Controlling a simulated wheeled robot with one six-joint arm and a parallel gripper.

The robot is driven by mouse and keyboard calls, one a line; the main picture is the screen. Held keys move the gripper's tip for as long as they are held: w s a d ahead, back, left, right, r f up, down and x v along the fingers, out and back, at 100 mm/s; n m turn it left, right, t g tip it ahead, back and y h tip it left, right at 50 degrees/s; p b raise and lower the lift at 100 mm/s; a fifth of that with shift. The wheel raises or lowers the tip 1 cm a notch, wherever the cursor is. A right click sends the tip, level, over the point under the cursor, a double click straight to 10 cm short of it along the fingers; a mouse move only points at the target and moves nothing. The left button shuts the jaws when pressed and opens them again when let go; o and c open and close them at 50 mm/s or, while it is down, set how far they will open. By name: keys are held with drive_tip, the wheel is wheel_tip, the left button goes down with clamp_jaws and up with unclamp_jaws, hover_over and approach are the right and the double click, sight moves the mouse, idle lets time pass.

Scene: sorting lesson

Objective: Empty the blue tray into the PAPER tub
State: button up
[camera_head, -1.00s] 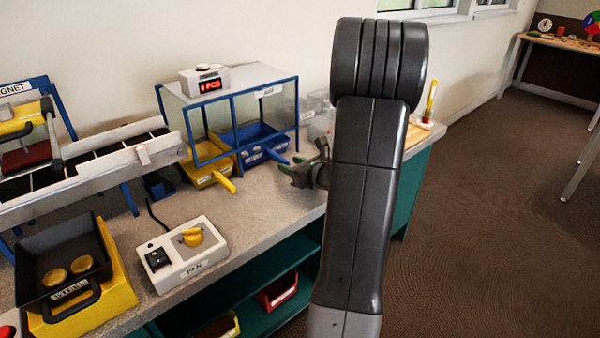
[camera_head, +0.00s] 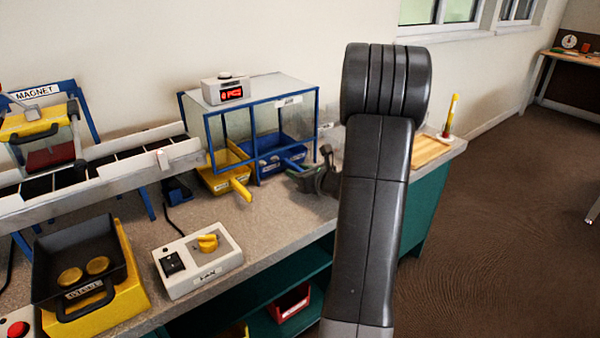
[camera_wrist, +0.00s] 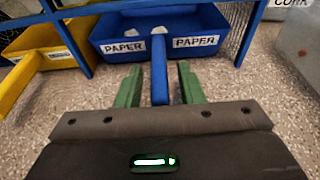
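The blue tray (camera_wrist: 185,24), with PAPER labels on its front, sits under the blue-framed clear hood. It also shows in the head view (camera_head: 268,168). Its blue handle (camera_wrist: 159,72) sticks out toward me. My gripper (camera_wrist: 159,84) is open, with one green finger on each side of the handle and gaps showing between. In the head view my gripper (camera_head: 306,178) is at the handle's end, partly hidden by my arm. White bits (camera_wrist: 159,31) show in the tray. I cannot make out a separate PAPER tub.
A yellow tray (camera_head: 222,178) stands left of the blue one. The FAN switch box (camera_head: 197,263), a black pan (camera_head: 88,245) with yellow discs and the MAGNET conveyor (camera_head: 100,165) are further left. A clear container (camera_wrist: 292,45) stands close on the right.

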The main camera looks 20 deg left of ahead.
clamp_jaws()
drive_tip(key=shift+r, duration=0.2)
drive_tip(key=shift+r+p, duration=0.4)
drive_tip(key=shift+p, duration=0.05)
drive_tip(key=shift+d+f+b+v, duration=0.15)
drive_tip(key=shift+f+v, duration=0.2)
drive_tip(key=shift+v, duration=1.15)
drive_tip(key=shift+f+b+v, duration=0.1)
drive_tip(key=shift+f+v, duration=0.25)
drive_tip(key=shift+v, duration=1.15)
drive_tip(key=shift+d+f+b+v, duration=0.15)
drive_tip(key=shift+f+v, duration=0.25)
drive_tip(key=shift+v, duration=1.15)
drive_tip(key=f+v, duration=0.2)
drive_tip(key=v, duration=0.9)
drive_tip(key=shift+s+d+f, duration=0.3)
drive_tip(key=shift+s, duration=0.2)
drive_tip(key=shift+r+p, duration=0.1)
drive_tip(key=shift+p, duration=0.25)
